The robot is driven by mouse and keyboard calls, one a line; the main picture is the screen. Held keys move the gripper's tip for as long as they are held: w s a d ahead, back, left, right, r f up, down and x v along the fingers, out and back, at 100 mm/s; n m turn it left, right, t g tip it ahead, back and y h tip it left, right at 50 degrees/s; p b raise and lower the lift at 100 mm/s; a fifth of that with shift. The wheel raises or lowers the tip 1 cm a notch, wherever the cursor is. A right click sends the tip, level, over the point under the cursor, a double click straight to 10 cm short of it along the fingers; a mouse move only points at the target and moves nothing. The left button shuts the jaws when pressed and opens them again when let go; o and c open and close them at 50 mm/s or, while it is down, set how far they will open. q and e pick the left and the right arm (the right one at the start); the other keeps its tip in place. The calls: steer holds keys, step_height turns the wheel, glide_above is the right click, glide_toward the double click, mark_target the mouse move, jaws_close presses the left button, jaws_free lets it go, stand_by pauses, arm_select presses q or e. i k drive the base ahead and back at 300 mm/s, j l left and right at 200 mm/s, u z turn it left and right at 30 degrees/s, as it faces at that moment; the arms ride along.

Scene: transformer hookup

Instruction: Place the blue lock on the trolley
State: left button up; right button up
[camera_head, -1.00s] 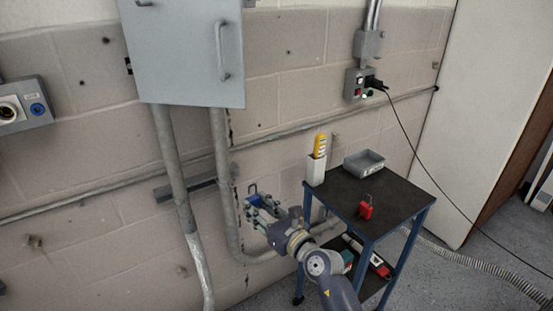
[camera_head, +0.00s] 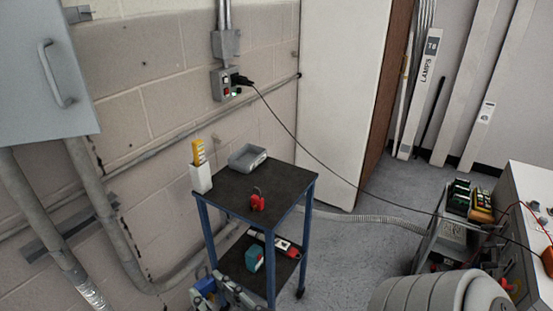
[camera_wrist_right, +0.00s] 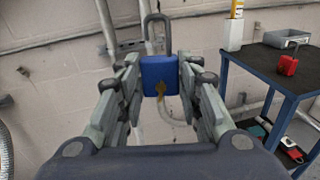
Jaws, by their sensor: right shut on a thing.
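The blue lock (camera_wrist_right: 160,76) is held between the fingers of my right gripper (camera_wrist_right: 160,92) in the wrist view, with its grey shackle pointing up and its keyhole side facing the camera. In the head view my right gripper (camera_head: 218,292) is at the bottom edge, in front of and below the trolley top, with the lock only partly visible. The trolley (camera_head: 232,188) has a dark top and blue legs. In the wrist view the trolley (camera_wrist_right: 262,62) stands to the right of the lock, apart from it. My left gripper is not in view.
On the trolley top are a red lock (camera_head: 257,202), a grey tray (camera_head: 247,157) and a white holder (camera_head: 201,178) with a yellow item. The lower shelf holds a teal item (camera_head: 254,258) and a red and white tool. Bare top surrounds the red lock. A grey bin (camera_head: 430,293) stands at lower right.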

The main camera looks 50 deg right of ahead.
mark_target(282, 181)
steer(key=i+l+z, duration=0.15)
steer(key=z, duration=1.6)
steer(key=i+j+z, duration=0.3)
steer(key=i, duration=0.1)
